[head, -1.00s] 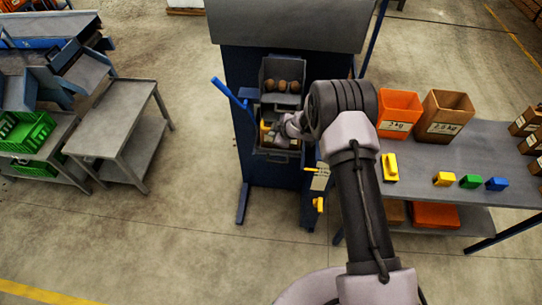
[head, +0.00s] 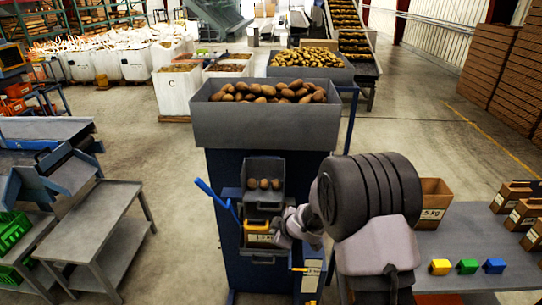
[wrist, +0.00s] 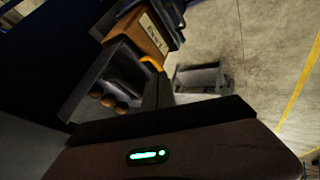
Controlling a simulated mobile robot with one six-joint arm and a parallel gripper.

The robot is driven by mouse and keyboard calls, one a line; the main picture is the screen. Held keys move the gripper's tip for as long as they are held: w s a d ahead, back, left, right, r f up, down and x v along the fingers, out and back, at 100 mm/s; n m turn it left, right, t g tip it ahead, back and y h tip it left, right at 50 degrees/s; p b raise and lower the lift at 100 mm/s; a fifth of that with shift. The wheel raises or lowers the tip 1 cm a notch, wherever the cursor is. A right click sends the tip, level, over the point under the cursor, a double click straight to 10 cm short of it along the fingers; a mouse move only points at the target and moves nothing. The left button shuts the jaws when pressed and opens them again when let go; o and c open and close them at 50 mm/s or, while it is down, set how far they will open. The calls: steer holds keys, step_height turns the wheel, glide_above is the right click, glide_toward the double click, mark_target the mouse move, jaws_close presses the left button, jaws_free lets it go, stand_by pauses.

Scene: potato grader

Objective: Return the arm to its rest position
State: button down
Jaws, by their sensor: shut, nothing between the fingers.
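My gripper (head: 276,226) is shut and empty, in front of the blue potato grader (head: 226,172), just right of its lower tray. The grey arm reaches in from the right and hides part of the grader and table. In the wrist view the dark fingers (wrist: 158,92) show close together beyond the gripper body. The upper tray (head: 264,168) of the grader holds three potatoes (head: 264,184). Below it sits a labelled, yellow-edged box (head: 258,238). I cannot tell whether my gripper touches it.
A hopper (head: 262,122) full of potatoes tops the grader, and a blue lever (head: 212,196) sticks out at its left. The right table (head: 470,240) bears a brown box (head: 432,200) and yellow, green and blue blocks. A grey bench (head: 95,220) stands left, with clear floor between.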

steer(key=s+d+r+m+t+h+b, duration=0.1)
steer(key=s+d+r+m+h+b, duration=0.4)
steer(key=s+d+r+m+b, duration=0.55)
steer(key=s+f+m+y+b, duration=0.1)
steer(key=s+f+m+b, duration=0.1)
steer(key=s, duration=0.6)
steer(key=s+a+f+m+g+y+b, duration=0.1)
steer(key=s+f+m+b, duration=0.1)
steer(key=s, duration=0.7)
steer(key=s+f+m+g+y+b, duration=0.1)
steer(key=s+f+m+b, duration=0.2)
steer(key=s, duration=0.6)
steer(key=shift+a+m+b, duration=0.15)
steer(key=shift+m+b, duration=0.6)
steer(key=shift+b, duration=0.45)
